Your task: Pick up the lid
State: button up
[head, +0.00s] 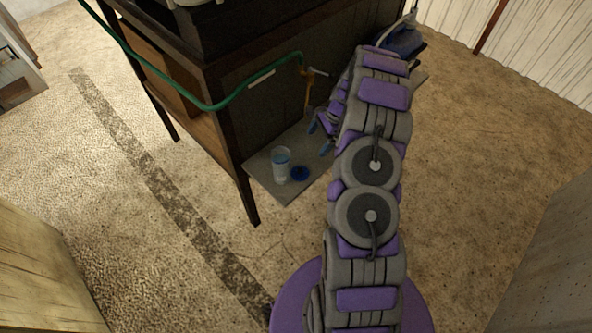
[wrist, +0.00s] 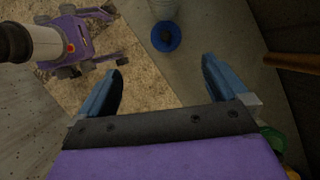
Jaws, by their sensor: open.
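The lid (head: 300,173) is a small blue disc lying flat on a grey slab, just right of a clear cup (head: 281,165) with a blue band. In the wrist view the round blue lid (wrist: 166,36) shows ahead of my gripper (wrist: 165,60), roughly centred between its two blue fingertips and beyond them. The cup (wrist: 163,8) is cut off by the top edge there. My gripper is open and empty, apart from the lid. In the head view my gripper (head: 319,138) is partly hidden by my arm, above and right of the lid.
A dark wooden cabinet (head: 222,120) on legs stands behind and left of the slab (head: 275,192). A green hose (head: 210,107) runs along it to a brass tap (head: 306,85). A brown bar (wrist: 291,62) shows at right in the wrist view. The carpeted floor at right is clear.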

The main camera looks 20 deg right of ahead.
notch_tip(320, 180, down, 2)
jog(key=d, duration=0.2)
jog(key=m+b, duration=0.1)
jog(key=b, duration=0.1)
send_near(300, 172)
jog(key=f, duration=0.3)
jog(key=shift+w+d+f, duration=0.1)
jog(key=shift+w+f, duration=0.05)
jog(key=shift+w, duration=0.15)
jog(key=shift+w+b+x, duration=0.1)
jog(key=shift+b+x, duration=0.05)
jog(key=shift+x, duration=1.5)
jog(key=shift+w+b+x, duration=0.15)
jog(key=shift+x, duration=1.5)
jog(key=c, duration=1)
